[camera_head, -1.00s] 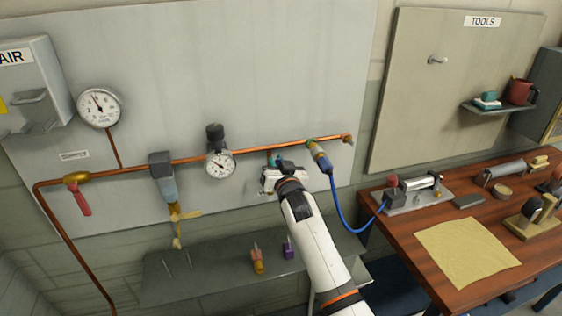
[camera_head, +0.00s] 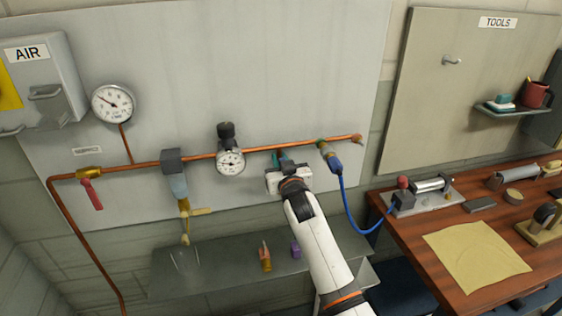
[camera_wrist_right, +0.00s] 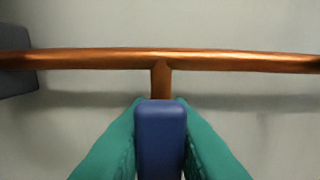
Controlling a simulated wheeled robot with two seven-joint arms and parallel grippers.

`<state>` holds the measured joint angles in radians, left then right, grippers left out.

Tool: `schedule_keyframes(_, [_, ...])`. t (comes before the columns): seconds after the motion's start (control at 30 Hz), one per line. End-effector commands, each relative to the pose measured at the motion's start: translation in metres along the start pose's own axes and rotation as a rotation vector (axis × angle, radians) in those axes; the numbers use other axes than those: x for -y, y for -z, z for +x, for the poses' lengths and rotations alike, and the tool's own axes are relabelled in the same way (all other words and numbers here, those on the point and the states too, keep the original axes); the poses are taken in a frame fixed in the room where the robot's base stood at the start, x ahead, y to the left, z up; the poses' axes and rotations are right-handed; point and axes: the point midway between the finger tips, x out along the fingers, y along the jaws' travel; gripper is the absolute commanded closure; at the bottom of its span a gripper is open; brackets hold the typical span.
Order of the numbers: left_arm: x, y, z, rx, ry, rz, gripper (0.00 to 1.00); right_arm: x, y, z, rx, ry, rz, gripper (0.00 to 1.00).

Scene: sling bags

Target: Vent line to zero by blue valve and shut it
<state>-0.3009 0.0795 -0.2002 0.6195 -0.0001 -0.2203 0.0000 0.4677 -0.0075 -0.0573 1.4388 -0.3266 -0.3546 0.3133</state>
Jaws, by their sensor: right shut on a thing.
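The blue valve handle (camera_wrist_right: 160,135) fills the lower middle of the right wrist view, just below a copper stub. My right gripper (camera_wrist_right: 160,140) is shut on it, with one teal finger on each side. In the head view my right gripper (camera_head: 280,166) is at the copper line (camera_head: 262,148) and hides most of the valve. The large round gauge (camera_head: 113,104) is at the left, its needle pointing up and left. A smaller gauge (camera_head: 230,162) sits below a dark regulator knob (camera_head: 226,131). Their figures are too small to read. My left gripper is not in view.
A red-handled valve (camera_head: 92,194) and a filter unit (camera_head: 179,186) are on the line at left. A blue hose (camera_head: 347,208) hangs from a coupling (camera_head: 330,158) close to my right gripper. A grey shelf (camera_head: 215,268) is below, and a wooden bench (camera_head: 412,246) is at right.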

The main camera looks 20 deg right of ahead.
Motion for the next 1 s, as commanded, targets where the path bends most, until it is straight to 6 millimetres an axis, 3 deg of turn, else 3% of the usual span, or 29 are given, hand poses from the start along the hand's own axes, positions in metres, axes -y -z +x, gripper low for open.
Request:
schedule_keyframes(0.03, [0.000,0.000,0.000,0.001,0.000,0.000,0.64,0.000,0.000,0.000,0.000,0.000,-0.008,0.77])
schedule_keyframes(0.13, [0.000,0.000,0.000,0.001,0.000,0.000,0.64,0.000,0.000,0.000,0.000,0.000,-0.006,0.61])
schedule_keyframes(0.57, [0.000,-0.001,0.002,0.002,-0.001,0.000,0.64,0.000,0.001,-0.008,0.001,0.000,-0.003,0.60])
schedule_keyframes(1.0, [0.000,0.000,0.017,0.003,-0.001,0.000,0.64,-0.001,0.003,-0.085,0.000,-0.001,-0.003,0.60])
